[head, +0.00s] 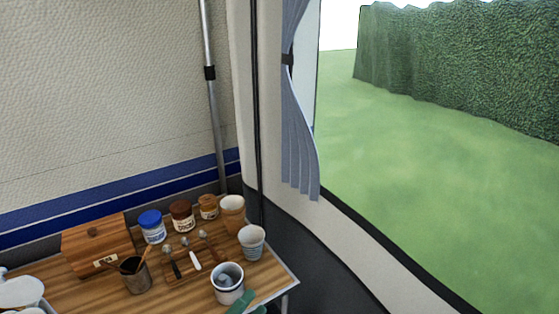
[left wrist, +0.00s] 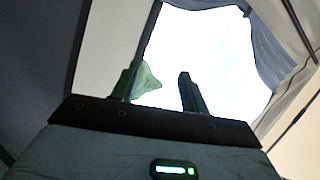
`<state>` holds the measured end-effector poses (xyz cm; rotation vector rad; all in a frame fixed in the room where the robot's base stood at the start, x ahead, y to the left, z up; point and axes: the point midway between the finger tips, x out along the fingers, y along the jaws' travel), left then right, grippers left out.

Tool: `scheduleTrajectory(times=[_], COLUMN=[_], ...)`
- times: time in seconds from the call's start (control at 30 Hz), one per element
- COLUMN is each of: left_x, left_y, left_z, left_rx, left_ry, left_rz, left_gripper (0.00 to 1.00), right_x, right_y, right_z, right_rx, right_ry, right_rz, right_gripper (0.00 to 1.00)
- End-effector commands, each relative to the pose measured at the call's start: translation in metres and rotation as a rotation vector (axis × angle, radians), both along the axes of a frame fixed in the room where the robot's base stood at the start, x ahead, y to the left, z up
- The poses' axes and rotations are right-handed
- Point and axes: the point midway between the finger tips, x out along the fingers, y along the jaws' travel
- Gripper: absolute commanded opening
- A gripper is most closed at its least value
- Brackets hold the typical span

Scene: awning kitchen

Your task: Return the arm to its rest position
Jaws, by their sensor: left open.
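My left gripper (head: 243,302) shows only as a green piece at the bottom edge of the head view, by the table's front right corner. In the left wrist view my left gripper (left wrist: 158,80) has its two fingers apart, with the bright window opening behind them. A pale green shape shows beside the left finger there; I cannot tell what it is. No held object can be made out. My right gripper is in neither view.
A pole (head: 212,110) and curtain (head: 300,120) stand behind.

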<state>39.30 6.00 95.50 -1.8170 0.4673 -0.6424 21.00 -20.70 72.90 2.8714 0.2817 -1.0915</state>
Motion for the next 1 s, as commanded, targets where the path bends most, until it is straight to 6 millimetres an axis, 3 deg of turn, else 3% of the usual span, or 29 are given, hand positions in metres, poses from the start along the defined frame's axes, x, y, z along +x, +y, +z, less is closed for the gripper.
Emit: scheduleTrajectory(times=[0.03,0.2,0.4,0.5,0.63,1.0], left_x=[-0.008,-0.049,-0.123,-0.154,-0.178,-0.183], left_y=[0.018,0.076,0.124,0.137,0.146,0.148], left_z=[-0.026,-0.111,-0.188,-0.209,-0.223,-0.226], left_rx=[-0.089,-0.401,-0.702,-0.804,-0.877,-0.895], left_ry=[0.157,0.643,1.060,1.185,1.270,1.291], left_rz=[0.062,0.287,0.540,0.632,0.700,0.716], left_gripper=[0.45,0.45,0.45,0.45,0.45,0.45], right_x=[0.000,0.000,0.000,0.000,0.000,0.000], right_y=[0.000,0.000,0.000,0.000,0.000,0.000], right_z=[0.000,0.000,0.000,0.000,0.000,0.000], right_rx=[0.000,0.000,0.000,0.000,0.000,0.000], right_ry=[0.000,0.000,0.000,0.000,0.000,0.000], right_rz=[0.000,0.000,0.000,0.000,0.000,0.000], right_gripper=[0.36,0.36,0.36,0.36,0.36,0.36])
